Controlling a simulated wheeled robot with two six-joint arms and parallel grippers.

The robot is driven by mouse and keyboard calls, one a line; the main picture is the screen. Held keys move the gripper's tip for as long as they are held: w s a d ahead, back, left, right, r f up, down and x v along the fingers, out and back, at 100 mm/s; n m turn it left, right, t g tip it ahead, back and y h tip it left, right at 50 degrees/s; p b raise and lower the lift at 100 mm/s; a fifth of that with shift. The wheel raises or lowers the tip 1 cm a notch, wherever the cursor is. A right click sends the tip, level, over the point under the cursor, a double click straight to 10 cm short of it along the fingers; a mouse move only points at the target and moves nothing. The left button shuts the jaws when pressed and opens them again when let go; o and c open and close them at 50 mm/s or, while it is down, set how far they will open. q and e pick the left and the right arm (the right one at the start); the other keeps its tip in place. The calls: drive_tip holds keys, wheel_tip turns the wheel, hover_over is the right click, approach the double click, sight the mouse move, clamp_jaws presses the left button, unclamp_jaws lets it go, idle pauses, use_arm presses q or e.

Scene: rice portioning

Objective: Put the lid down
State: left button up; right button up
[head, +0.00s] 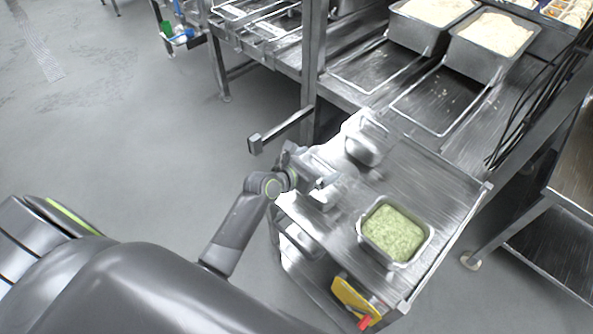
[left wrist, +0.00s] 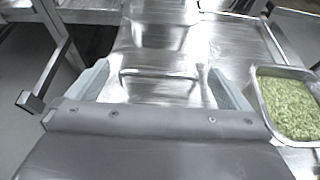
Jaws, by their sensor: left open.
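The shiny metal lid (head: 325,200) is at the left side of the steel cart, partly covered by my left gripper (head: 318,184). In the left wrist view, the lid (left wrist: 150,92) shows between the fingers, with its thin bar handle crossing the gap. My left gripper (left wrist: 158,82) is open, one pale finger on each side of the handle, and neither finger visibly grips it. Whether the lid rests flat on the cart is hard to tell. My right gripper is not in view.
A metal pan of green rice (head: 393,232) stands on the cart (head: 430,180), right of the gripper. Another metal container (head: 366,147) stands at the cart's back left. Pans of white rice (head: 492,35) sit on the counter behind. A yellow item (head: 352,298) hangs at the cart's front.

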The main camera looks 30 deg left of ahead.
use_arm(q)
drive_tip(key=v, duration=1)
drive_tip(key=shift+d, duration=0.1)
